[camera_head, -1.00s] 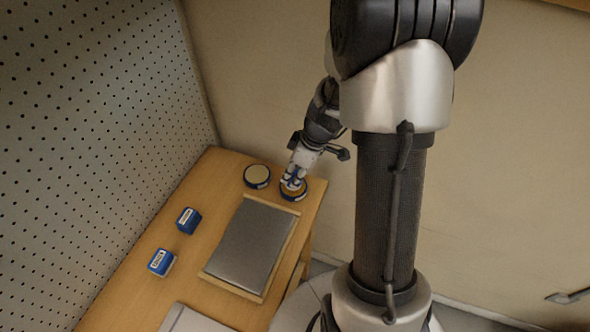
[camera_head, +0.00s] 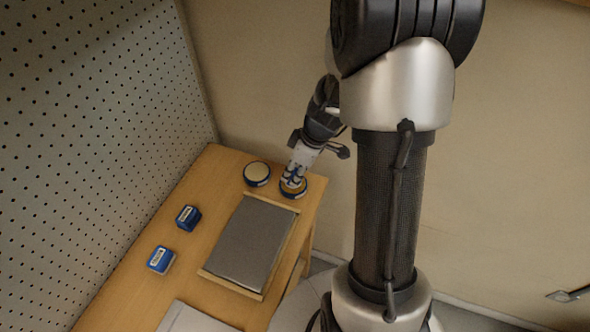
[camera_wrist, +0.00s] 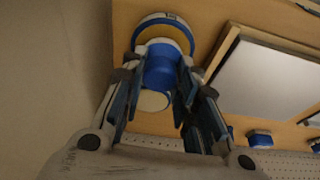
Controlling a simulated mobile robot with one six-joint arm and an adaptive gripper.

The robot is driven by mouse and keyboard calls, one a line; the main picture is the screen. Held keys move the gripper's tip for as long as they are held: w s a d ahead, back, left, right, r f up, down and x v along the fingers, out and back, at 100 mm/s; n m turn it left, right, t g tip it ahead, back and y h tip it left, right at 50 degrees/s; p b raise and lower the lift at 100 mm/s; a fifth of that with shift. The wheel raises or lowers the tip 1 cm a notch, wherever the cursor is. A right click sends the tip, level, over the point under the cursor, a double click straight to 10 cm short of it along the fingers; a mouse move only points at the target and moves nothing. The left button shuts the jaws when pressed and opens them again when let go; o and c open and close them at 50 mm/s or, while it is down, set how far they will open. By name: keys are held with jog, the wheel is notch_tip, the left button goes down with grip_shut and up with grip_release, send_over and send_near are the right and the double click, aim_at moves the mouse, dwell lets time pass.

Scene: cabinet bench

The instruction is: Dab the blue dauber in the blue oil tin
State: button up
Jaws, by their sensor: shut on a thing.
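My gripper (camera_head: 293,183) is shut on the blue dauber (camera_wrist: 160,72), which shows between the fingers in the wrist view. It points down at a round tin (camera_head: 300,194) with a blue side and a tan inside, at the far right of the bench. The tin shows behind the dauber at the top of the wrist view (camera_wrist: 165,22). The dauber's lower end overlaps the tan inside; I cannot tell how firmly it touches. A second round tin (camera_head: 257,174), blue-sided with a paler inside, stands just left. I cannot read the tins' labels.
A grey panel in a wooden frame (camera_head: 250,243) lies in front of the tins. Two blue boxes with white labels (camera_head: 188,217) (camera_head: 161,259) stand to its left. A pegboard wall (camera_head: 95,140) rises along the left. The bench's right edge is close to the tin.

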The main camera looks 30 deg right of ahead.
aim_at(295, 172)
jog(key=shift+s+f+b, duration=0.1)
jog(key=shift+f+b, duration=0.35)
jog(key=shift+b, duration=0.35)
dwell(2.1)
jog(key=shift+r+p, duration=2)
jog(key=shift+r, duration=1.65)
jog(key=shift+f, duration=0.1)
jog(key=w+a+r+m+h, duration=0.1)
jog(key=w+a+m, duration=0.1)
jog(key=a, duration=0.4)
jog(key=w+a+r+m+h, duration=0.1)
jog(key=w+a+r+m, duration=0.1)
jog(key=a+m, duration=0.3)
jog(key=shift+w+a+t, duration=0.3)
jog(key=shift+a+t, duration=0.1)
jog(key=shift+a, duration=0.55)
